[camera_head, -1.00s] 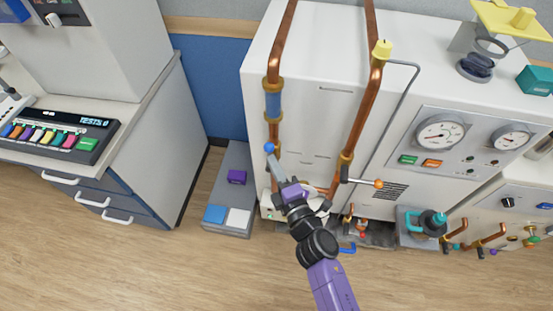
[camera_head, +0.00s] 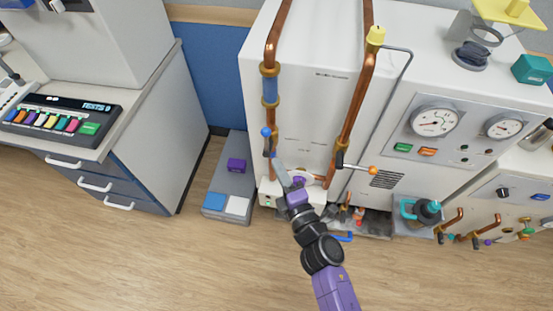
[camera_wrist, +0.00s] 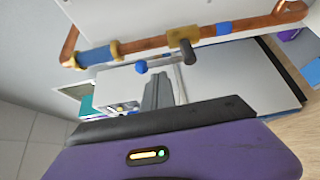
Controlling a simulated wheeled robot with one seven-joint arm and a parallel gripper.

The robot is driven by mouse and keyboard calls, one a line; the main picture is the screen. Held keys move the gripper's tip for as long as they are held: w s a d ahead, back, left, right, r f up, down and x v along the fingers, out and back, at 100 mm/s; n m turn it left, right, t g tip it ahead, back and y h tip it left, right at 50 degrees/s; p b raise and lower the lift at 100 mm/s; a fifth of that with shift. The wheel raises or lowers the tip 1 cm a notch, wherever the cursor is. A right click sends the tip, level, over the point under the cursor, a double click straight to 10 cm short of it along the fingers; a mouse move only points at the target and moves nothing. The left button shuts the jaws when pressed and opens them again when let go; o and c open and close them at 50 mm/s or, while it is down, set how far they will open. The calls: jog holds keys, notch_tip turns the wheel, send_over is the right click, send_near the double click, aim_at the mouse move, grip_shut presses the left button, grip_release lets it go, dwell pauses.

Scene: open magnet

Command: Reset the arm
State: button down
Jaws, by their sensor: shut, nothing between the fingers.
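My purple and black arm reaches up from the bottom of the head view. My gripper (camera_head: 280,172) is at its end, in front of the white machine (camera_head: 315,95) and just below a small blue knob (camera_head: 266,132) on the left copper pipe. The gripper is shut and holds nothing. In the wrist view the grey fingers (camera_wrist: 158,92) point towards the pipe, and the blue knob (camera_wrist: 141,67) shows just beyond them. A gap seems to lie between fingers and knob, but I cannot be sure of contact.
Another copper pipe with an orange-tipped lever (camera_head: 372,170) stands right of my gripper. A grey platform (camera_head: 230,180) with a purple block and blue and white tiles lies on the floor to the left. A drawer cabinet (camera_head: 150,130) stands farther left. The front floor is clear.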

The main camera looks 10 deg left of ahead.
jog(key=v, duration=0.7)
jog(key=shift+s+d, duration=0.25)
jog(key=shift+s, duration=0.1)
jog(key=s+d+r+m+h, duration=0.3)
jog(key=s+d+m, duration=0.4)
jog(key=s, duration=0.3)
jog(key=s+d+r+m+h, duration=0.3)
jog(key=s+d+r+m, duration=0.3)
jog(key=s+m, duration=0.3)
jog(key=s+d+r+m+h, duration=0.3)
jog(key=s+d+m, duration=0.5)
jog(key=s, duration=0.3)
jog(key=shift+d+r+m, duration=0.3)
jog(key=shift+d+r, duration=0.2)
jog(key=shift+r, duration=0.15)
jog(key=shift+f, duration=0.15)
